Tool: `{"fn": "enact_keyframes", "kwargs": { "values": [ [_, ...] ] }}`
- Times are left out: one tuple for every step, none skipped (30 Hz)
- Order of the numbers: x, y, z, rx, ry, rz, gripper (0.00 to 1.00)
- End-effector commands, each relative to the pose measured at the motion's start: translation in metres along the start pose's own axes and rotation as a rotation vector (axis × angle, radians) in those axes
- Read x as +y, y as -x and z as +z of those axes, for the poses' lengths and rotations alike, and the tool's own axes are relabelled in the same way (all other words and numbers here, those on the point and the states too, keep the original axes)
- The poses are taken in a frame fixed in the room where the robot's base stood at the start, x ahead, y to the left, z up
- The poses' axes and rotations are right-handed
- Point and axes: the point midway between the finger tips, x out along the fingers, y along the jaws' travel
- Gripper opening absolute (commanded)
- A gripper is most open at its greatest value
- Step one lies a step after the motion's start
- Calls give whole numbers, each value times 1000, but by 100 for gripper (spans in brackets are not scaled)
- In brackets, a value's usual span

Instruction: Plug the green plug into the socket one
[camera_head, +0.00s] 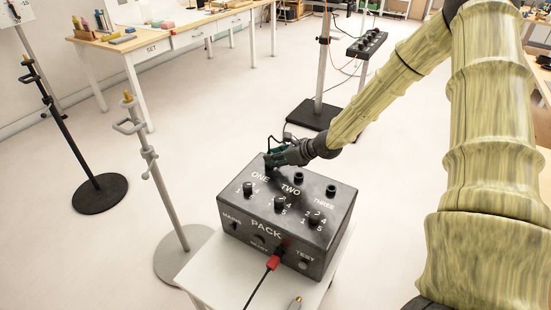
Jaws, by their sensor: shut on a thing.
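The black pack box (235,210) stands on a small white table, with the labels ONE, TWO and THREE on its top. My gripper (270,160) is at the back left of the box top, just behind the label ONE. It is shut on a small dark green plug (279,149), which is mostly hidden by the fingers. Socket one is hidden behind the gripper and plug, so I cannot tell whether the plug is in it. Socket two (298,178) and socket three (330,190) show as empty-looking black round fittings.
Several knobs sit on the box. A grey stand (168,195) and a black stand (72,145) are at left. A dark cable loops behind my gripper. A workbench (150,44) stands behind.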

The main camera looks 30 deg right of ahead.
Motion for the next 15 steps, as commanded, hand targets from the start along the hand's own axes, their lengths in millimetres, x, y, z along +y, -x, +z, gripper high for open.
{"fn": "enact_keyframes", "kwargs": {
  "values": [
    [0,-1,-2,3,-1,1,0],
    [0,-1,-3,3,-1,1,0],
    [1,-1,-3,3,-1,1,0],
    [1,-1,-3,4,-1,1,0],
    [1,-1,-3,4,-1,1,0],
    [1,-1,-3,4,-1,1,0],
    [1,-1,-3,4,-1,1,0],
    [1,-1,-3,4,-1,1,28],
    [1,-1,-3,4,-1,1,35],
    [1,-1,-3,4,-1,1,41],
    [1,-1,-3,4,-1,1,46],
    [1,-1,-3,4,-1,1,51],
    [1,-1,-3,3,-1,1,51],
    [0,-1,-3,3,-1,1,51],
    [0,-1,-2,3,-1,1,51]
  ]
}}
